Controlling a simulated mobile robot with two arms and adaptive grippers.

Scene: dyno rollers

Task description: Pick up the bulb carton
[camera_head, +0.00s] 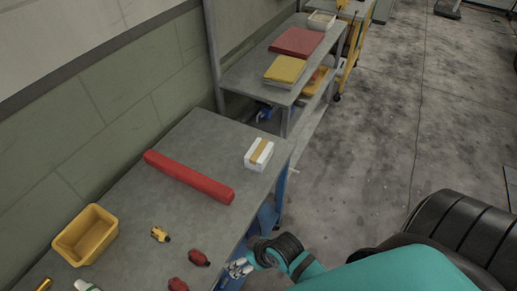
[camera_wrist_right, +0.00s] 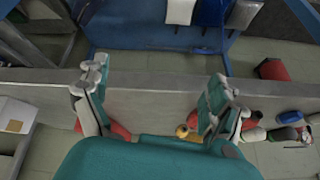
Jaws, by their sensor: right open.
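The bulb carton (camera_head: 259,153) appears to be the small white box with a tan band, lying on the grey bench (camera_head: 205,145) near its right edge in the head view. My right gripper (camera_head: 238,267) is beside the bench's front right edge, nearer to me than the carton and well apart from it. In the wrist view the right gripper (camera_wrist_right: 157,82) is open with its fingers wide apart and nothing between them. A white box (camera_wrist_right: 15,115) shows at the left of the wrist view; I cannot tell whether it is the carton. My left gripper is out of view.
A long red bar (camera_head: 188,177) lies across the bench, left of the carton. A yellow bin (camera_head: 85,234) and several small red and yellow items lie nearer. A second shelf bench with a yellow box (camera_head: 285,69) and red box (camera_head: 297,42) stands beyond. Open floor lies right.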

